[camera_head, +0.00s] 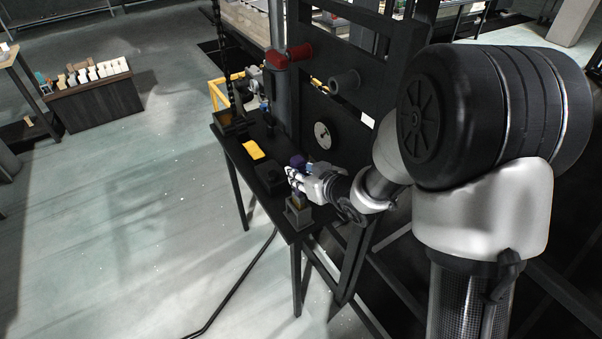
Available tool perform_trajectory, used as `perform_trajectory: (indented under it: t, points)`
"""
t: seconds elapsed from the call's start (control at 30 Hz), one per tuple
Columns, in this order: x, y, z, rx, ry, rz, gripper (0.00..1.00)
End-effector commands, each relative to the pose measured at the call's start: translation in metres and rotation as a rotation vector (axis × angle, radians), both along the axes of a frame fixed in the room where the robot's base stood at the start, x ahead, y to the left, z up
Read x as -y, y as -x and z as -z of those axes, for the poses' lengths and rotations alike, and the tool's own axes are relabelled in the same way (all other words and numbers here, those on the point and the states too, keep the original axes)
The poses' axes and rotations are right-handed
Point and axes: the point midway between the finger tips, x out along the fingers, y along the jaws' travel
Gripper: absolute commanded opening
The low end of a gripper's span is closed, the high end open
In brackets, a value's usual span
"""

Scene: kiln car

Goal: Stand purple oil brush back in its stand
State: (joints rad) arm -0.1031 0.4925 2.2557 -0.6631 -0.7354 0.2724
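The purple oil brush (298,161) is at my gripper, near the front end of the dark narrow table. Its dark purple upper part shows above the fingers, and a darker part shows below them. My gripper (292,178) reaches in from the right, and its fingers appear shut around the brush, hiding its middle. A small grey block-like holder (298,217), which looks like the stand, is on the table directly below the gripper. The brush's lower end is at or just above the holder's top. I cannot tell whether it is inside.
The dark table (236,153) also bears a yellow block (253,150), a dark box (269,174) and a dark tray (231,126) at its far end. A black frame with a red cylinder (299,52) rises behind. Open floor lies left.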

Motion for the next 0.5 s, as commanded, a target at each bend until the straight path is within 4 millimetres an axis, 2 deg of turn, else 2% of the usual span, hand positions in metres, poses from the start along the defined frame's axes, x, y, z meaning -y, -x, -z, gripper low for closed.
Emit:
perform_trajectory:
  t: [0.5]
  points:
    - [0.0, 0.0, 0.014, 0.001, -0.001, 0.0, 0.0]
